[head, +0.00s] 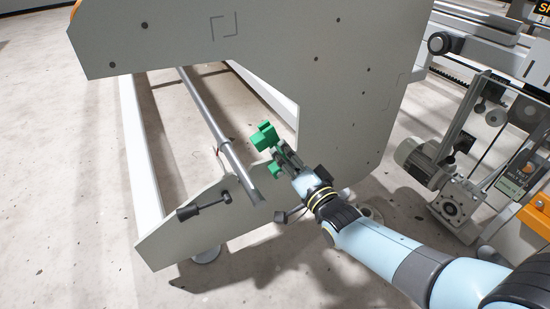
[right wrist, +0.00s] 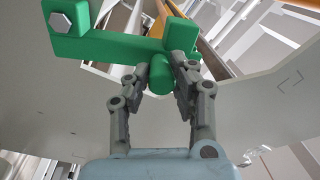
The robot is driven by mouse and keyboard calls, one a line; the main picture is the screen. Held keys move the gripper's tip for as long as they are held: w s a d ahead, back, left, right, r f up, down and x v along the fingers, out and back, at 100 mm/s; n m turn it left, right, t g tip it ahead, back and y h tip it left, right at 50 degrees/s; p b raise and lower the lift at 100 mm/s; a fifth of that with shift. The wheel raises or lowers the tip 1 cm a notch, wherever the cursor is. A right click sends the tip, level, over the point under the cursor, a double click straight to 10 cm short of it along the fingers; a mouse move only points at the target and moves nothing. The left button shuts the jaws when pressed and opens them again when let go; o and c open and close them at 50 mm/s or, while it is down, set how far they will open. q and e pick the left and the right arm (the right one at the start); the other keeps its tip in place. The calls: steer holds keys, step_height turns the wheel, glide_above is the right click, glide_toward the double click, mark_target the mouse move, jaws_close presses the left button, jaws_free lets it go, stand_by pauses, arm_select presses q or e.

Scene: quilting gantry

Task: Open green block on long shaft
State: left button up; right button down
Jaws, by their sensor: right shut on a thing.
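The green block (head: 265,137) stands at the inner edge of the grey side plate in the head view. In the right wrist view the green block (right wrist: 110,47) is a bent piece with a hex bolt at its upper left and a round green knob (right wrist: 161,74) below. My right gripper (head: 280,158) reaches it from the lower right. In the wrist view my right gripper (right wrist: 162,78) has its fingers on both sides of the knob, shut on it. The long shaft (head: 212,122) runs diagonally to the left of the block, apart from it in the head view. My left gripper is out of view.
The big grey side plate (head: 335,95) surrounds the work area on the top and right. Its lower arm carries a black-handled clamp (head: 204,205). A motor (head: 425,160) and belt frame stand at the right. Bare floor (head: 60,200) lies at the left.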

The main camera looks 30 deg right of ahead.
steer(key=d, duration=0.1)
steer(key=d+m, duration=0.1)
steer(key=shift+w+d+r, duration=0.1)
steer(key=shift+d+r, duration=0.05)
steer(key=shift+d, duration=0.25)
stand_by(0.4)
steer(key=c, duration=1.1)
jaws_free()
steer(key=shift+s, duration=0.2)
steer(key=s, duration=0.7)
steer(key=s+f, duration=0.1)
steer(key=s, duration=0.3)
steer(key=shift+s+d, duration=0.35)
